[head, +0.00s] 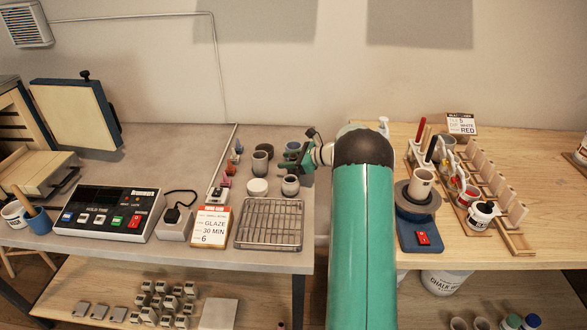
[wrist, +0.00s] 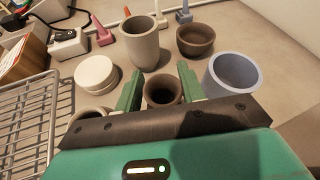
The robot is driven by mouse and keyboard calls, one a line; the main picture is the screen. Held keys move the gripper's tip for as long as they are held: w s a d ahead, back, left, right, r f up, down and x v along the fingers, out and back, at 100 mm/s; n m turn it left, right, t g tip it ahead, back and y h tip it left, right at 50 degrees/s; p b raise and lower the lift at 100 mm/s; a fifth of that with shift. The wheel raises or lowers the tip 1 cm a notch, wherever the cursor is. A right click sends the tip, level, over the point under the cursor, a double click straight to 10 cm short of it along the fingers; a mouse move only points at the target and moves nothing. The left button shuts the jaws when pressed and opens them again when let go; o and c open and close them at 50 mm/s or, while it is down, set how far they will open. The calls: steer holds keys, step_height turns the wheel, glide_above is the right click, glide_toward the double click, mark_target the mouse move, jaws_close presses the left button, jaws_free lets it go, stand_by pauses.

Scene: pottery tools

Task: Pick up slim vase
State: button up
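My gripper (wrist: 160,78) is open, its two green fingers pointing down among several small pots. A narrow brown vessel (wrist: 163,92) with a dark round mouth sits between the fingers in the wrist view; it looks like the slim vase. Its lower part is hidden by the gripper body, and I cannot tell whether a finger touches it. In the head view my gripper (head: 298,158) is low over the right end of the grey table, and the brown vessel cannot be made out clearly there.
A tall grey-beige cup (wrist: 142,45) and a brown bowl (wrist: 196,41) stand behind the fingers. A blue-grey cup (wrist: 234,76) is close on the right, a white round pot (wrist: 97,75) on the left. A wire rack (head: 269,224) lies in front.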

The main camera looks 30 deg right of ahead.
steer(key=c, duration=0.6)
